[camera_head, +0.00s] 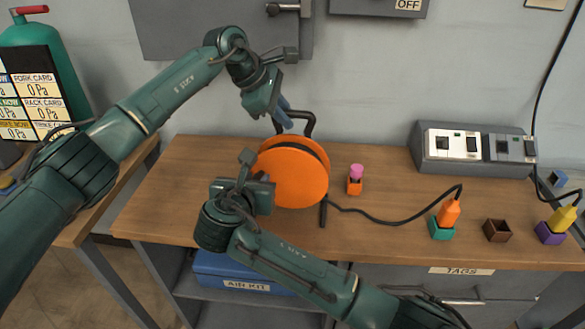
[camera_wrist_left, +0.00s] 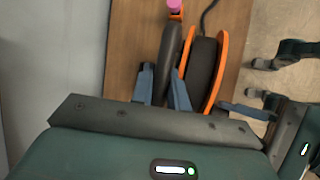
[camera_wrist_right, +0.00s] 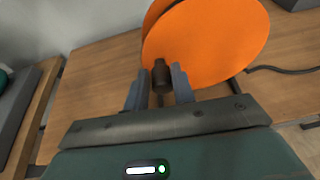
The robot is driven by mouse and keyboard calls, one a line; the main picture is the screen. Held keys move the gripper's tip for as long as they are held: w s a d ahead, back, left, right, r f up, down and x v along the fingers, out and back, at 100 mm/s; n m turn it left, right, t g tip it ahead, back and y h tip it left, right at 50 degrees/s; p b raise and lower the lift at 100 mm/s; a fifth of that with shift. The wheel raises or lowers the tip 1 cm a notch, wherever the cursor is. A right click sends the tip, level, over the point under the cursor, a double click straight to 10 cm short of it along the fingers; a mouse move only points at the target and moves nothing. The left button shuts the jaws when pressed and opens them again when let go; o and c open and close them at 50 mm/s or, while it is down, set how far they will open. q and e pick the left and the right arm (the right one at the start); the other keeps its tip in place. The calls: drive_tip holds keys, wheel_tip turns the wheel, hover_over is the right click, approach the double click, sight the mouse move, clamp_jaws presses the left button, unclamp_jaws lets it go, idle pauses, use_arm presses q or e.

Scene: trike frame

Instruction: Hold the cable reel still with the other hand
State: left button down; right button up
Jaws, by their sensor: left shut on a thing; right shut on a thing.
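The cable reel (camera_head: 297,176) has orange discs, a black drum and a black carrying handle (camera_head: 310,124). It stands upright on the wooden bench. My left gripper (camera_head: 281,117) is shut on the handle from above; the left wrist view shows the dark handle (camera_wrist_left: 171,58) between its fingers, beside the drum (camera_wrist_left: 201,75). My right gripper (camera_head: 259,181) is at the reel's near face. In the right wrist view it is shut on a dark crank knob (camera_wrist_right: 161,76) in front of the orange disc (camera_wrist_right: 210,45). In the head view my right gripper hides the knob.
A black cable (camera_head: 385,219) runs right from the reel to an orange plug (camera_head: 449,212) in a teal holder. A pink-topped orange piece (camera_head: 355,181) stands just right of the reel. A brown holder (camera_head: 497,230), a yellow plug (camera_head: 562,219) and a grey switch box (camera_head: 465,150) are farther right.

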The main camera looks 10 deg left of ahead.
drive_tip(key=o, duration=0.9)
drive_tip(key=shift+c, duration=0.2)
drive_tip(key=shift+s, duration=0.1)
drive_tip(key=v, duration=1.2)
drive_tip(key=shift+r, duration=0.1)
drive_tip(key=shift+c, duration=0.3)
